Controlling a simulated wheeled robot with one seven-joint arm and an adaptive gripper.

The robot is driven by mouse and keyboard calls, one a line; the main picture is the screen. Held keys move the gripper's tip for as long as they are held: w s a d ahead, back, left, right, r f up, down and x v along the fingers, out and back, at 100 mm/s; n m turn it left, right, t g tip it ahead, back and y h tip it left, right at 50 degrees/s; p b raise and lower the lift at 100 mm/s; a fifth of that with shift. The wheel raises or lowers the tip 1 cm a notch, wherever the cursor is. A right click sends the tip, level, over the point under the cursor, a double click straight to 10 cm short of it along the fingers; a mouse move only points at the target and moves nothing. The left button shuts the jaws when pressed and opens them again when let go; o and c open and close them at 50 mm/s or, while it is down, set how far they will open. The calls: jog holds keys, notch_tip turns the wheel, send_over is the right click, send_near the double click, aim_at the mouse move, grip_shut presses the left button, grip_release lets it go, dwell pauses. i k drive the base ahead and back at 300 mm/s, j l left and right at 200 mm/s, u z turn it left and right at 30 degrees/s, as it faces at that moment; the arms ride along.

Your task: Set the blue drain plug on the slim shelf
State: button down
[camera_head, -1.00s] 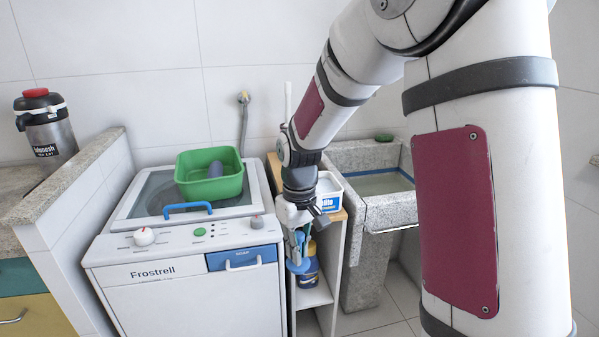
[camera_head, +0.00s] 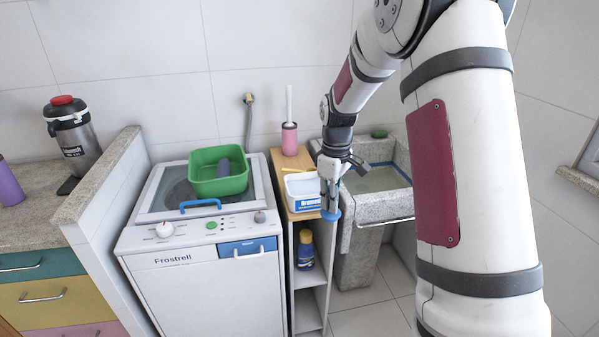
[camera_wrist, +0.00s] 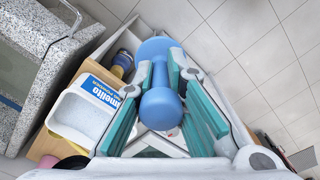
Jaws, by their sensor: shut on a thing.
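The blue drain plug (camera_head: 331,214) is held in my gripper (camera_head: 329,192) at the right front of the slim shelf. In the wrist view the plug (camera_wrist: 160,108) has two rounded ends and a narrow middle between the teal finger pads. My gripper (camera_wrist: 161,78) is shut on that middle. The plug appears clear of the shelf, though exact depth is hard to tell.
A white tub (camera_head: 303,204) and a pink brush holder (camera_head: 290,140) occupy the shelf top. A dark blue bottle with a yellow cap (camera_head: 305,250) stands in a compartment below. The washer (camera_head: 200,285) is left, the granite sink (camera_head: 365,235) right.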

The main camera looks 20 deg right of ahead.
aim_at(298, 166)
jog(key=i+l, duration=0.15)
jog(key=i, duration=0.35)
jog(key=i+l, duration=0.15)
jog(key=i, duration=0.35)
jog(key=i+l, duration=0.15)
jog(key=i, duration=0.3)
